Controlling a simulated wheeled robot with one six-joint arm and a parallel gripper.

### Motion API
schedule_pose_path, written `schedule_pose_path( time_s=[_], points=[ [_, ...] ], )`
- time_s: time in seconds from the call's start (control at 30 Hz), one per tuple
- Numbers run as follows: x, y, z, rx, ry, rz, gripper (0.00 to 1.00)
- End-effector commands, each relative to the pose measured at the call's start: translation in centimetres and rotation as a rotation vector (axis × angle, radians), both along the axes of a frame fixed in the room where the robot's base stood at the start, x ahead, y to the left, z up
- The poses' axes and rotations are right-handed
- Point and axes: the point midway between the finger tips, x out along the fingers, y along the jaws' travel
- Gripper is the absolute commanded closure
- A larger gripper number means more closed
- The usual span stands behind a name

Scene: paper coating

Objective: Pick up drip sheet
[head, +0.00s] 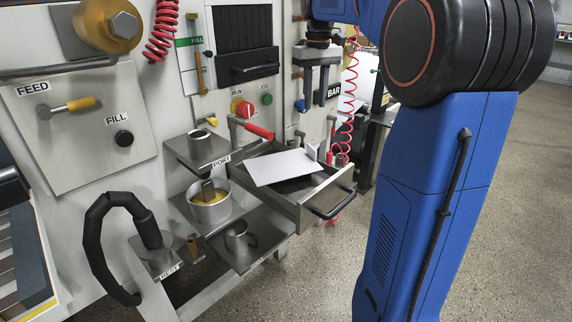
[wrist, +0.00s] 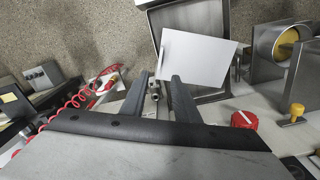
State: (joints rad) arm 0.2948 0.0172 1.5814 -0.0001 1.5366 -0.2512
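The drip sheet, a flat white rectangle (head: 284,167), lies tilted across the open metal drawer (head: 318,204), partly over its edge. It also shows in the wrist view (wrist: 195,58), just beyond the fingertips and slightly right of them. My gripper (head: 315,102) is above and behind the drawer in the head view, pointing down. Its two dark fingers stand apart in the wrist view (wrist: 159,77), with no sheet between them. The gripper is open and apart from the sheet.
A red-handled lever (head: 258,130) sits close behind the drawer. Left of it are a shelf labelled PORT (head: 203,148), a pot with yellow liquid (head: 210,208) and a metal mug (head: 238,238). A coiled red hose (head: 350,95) hangs right of my gripper. The speckled floor ahead is clear.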

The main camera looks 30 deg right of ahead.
Motion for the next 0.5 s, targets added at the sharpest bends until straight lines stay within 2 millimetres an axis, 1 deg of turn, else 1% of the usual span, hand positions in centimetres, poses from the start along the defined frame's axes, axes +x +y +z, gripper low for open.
schedule_pose_path(
  time_s=[0.07,0.17,0.5],
  points=[
    [0.4,-0.3,-0.1,0.001,0.005,0.0,0.72],
    [0.5,-0.4,-0.9,0.002,0.008,0.0,0.72],
    [0.4,-0.3,-6.8,0.002,0.009,0.0,0.72]
  ],
)
